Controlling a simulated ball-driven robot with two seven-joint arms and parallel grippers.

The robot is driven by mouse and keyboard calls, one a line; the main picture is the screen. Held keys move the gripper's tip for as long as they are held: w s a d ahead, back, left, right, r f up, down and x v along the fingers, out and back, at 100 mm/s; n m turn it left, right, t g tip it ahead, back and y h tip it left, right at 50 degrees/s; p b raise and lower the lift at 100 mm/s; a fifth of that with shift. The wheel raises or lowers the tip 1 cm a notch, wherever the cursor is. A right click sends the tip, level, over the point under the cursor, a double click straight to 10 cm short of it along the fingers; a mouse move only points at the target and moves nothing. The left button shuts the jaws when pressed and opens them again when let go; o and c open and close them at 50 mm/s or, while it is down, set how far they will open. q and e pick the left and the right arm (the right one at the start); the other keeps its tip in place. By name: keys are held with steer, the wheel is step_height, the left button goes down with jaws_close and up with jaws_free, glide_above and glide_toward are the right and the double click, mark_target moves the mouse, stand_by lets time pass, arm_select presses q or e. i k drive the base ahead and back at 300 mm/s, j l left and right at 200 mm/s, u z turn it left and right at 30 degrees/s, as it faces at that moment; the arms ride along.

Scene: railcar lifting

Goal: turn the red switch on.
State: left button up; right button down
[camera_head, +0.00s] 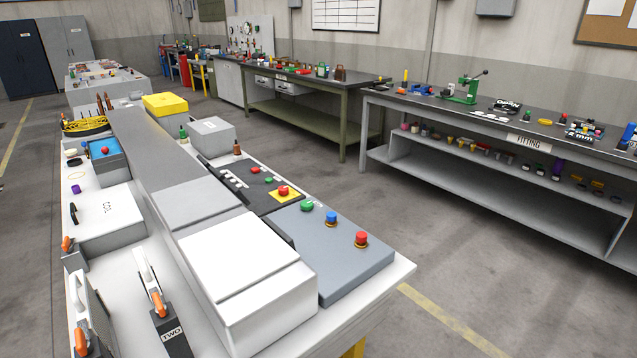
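Several red controls show on the long workbench, and I cannot tell which one is the red switch. A red knob (361,238) stands on the grey-blue panel at the near right end, beside a blue knob (331,218) and a green knob (307,205). A red mushroom button (283,190) sits on a yellow plate on the black panel behind. A smaller red button (255,170) is further back on that panel. A red ball (105,150) shows on a blue box at the left. On or off cannot be read. Neither of my grippers is in view.
Grey lever units with white handles and orange parts, one marked TWO (174,335), stand at the near left. White boxes (245,275) fill the bench middle. A clear floor aisle (430,235) separates the bench from the fitting table (470,115) at right.

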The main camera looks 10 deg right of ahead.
mark_target(284, 190)
steer(key=i+l, duration=0.2)
steer(key=l, duration=0.2)
steer(key=i+l, duration=0.15)
steer(key=l, duration=0.25)
steer(key=i+l, duration=0.2)
steer(key=l, duration=0.25)
steer(key=i+l, duration=0.15)
steer(key=l, duration=0.25)
steer(key=i+l, duration=0.2)
steer(key=l, duration=0.2)
steer(key=i+l+u, duration=0.1)
steer(key=l, duration=0.3)
steer(key=i+l, duration=0.25)
steer(key=l, duration=0.2)
steer(key=i+l, duration=0.15)
steer(key=l, duration=0.25)
